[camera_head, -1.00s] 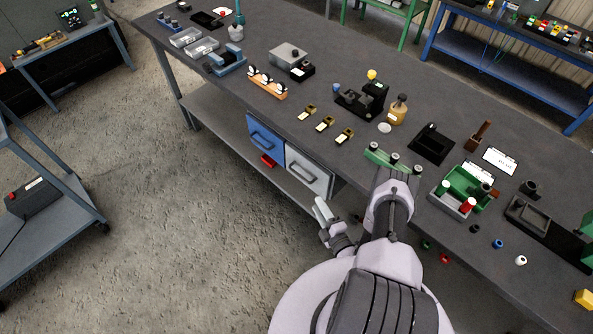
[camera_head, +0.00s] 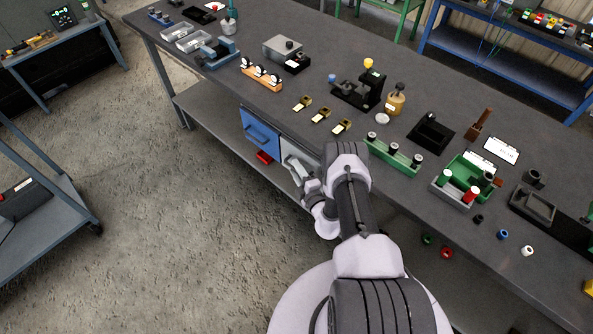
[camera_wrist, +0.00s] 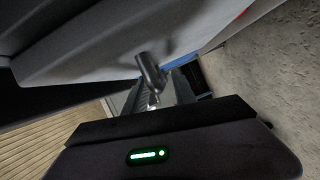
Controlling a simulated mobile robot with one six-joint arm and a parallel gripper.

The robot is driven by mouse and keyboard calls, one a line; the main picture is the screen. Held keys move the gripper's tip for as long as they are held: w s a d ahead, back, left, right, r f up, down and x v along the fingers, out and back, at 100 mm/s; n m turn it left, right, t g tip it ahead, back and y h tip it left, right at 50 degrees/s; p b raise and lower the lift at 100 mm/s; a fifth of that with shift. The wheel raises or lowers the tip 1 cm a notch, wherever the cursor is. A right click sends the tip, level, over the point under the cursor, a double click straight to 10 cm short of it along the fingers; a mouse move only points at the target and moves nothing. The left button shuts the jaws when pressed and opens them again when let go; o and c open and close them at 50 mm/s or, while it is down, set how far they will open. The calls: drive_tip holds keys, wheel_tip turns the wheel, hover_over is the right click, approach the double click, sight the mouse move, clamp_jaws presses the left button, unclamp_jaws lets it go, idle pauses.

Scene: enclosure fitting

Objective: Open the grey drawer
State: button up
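The grey drawer (camera_head: 297,149) is under the workbench, right of the blue drawer, and looks shut. My arm hides its right side. My gripper (camera_head: 295,167) is at the front of the grey drawer and covers its handle in the head view. In the wrist view the grey drawer front (camera_wrist: 90,45) fills the upper part, and its handle (camera_wrist: 149,72) sticks out toward my gripper (camera_wrist: 157,96). The fingers appear apart, with the handle end between or just before them. I cannot tell whether they touch it.
The workbench (camera_head: 215,88) carries many fixtures and parts above. The floor in front is clear, and a grey cart (camera_head: 55,190) stands at far left.

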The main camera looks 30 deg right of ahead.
clamp_jaws()
idle(1.3)
